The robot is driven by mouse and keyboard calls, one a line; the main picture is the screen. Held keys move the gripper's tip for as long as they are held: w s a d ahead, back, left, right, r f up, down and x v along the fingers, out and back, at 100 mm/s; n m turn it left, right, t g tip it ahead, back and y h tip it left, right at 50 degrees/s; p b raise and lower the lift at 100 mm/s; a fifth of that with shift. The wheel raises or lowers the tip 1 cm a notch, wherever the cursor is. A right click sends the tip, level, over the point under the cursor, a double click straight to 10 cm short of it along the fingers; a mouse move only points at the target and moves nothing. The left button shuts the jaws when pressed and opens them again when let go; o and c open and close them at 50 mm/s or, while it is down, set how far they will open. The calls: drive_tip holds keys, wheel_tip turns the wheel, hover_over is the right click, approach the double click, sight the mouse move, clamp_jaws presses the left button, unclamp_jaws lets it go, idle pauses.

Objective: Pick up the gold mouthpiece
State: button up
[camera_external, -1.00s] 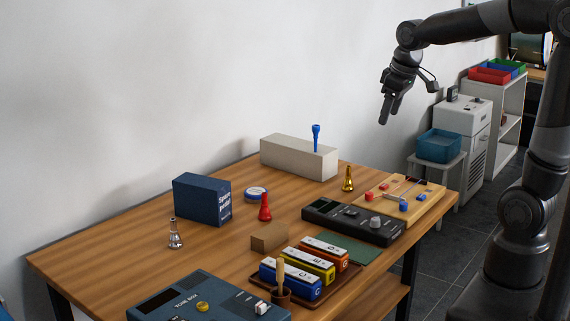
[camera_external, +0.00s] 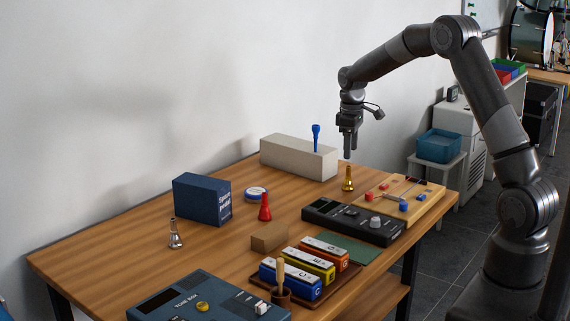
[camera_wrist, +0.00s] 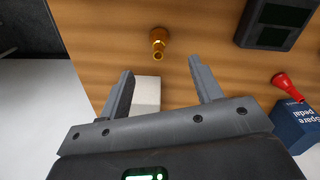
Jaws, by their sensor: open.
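The gold mouthpiece (camera_external: 348,178) stands upright on the wooden table, between the beige block and the wooden board. In the wrist view the gold mouthpiece (camera_wrist: 159,42) shows beyond my fingertips, roughly centred between them. My gripper (camera_external: 348,155) points down just above the gold mouthpiece in the external view. In the wrist view my gripper (camera_wrist: 160,78) has its two fingers spread wide with nothing between them on hold.
A long beige block (camera_external: 290,160) with a blue mouthpiece (camera_external: 316,138) stands close on the left. A black device (camera_external: 352,224) and a wooden board (camera_external: 412,207) lie nearby. A red mouthpiece (camera_external: 265,208), silver mouthpiece (camera_external: 175,235) and blue box (camera_external: 202,200) are farther left.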

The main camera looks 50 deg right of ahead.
sight(348, 178)
drive_tip(key=shift+w+d+f, duration=0.15)
drive_tip(key=shift+d+f, duration=0.05)
drive_tip(key=shift+f, duration=0.25)
wheel_tip(348, 178, down, 10)
drive_tip(key=shift+w+f, duration=0.1)
drive_tip(key=shift+f, duration=0.15)
drive_tip(key=c, duration=1.1)
drive_tip(key=shift+r, duration=0.15)
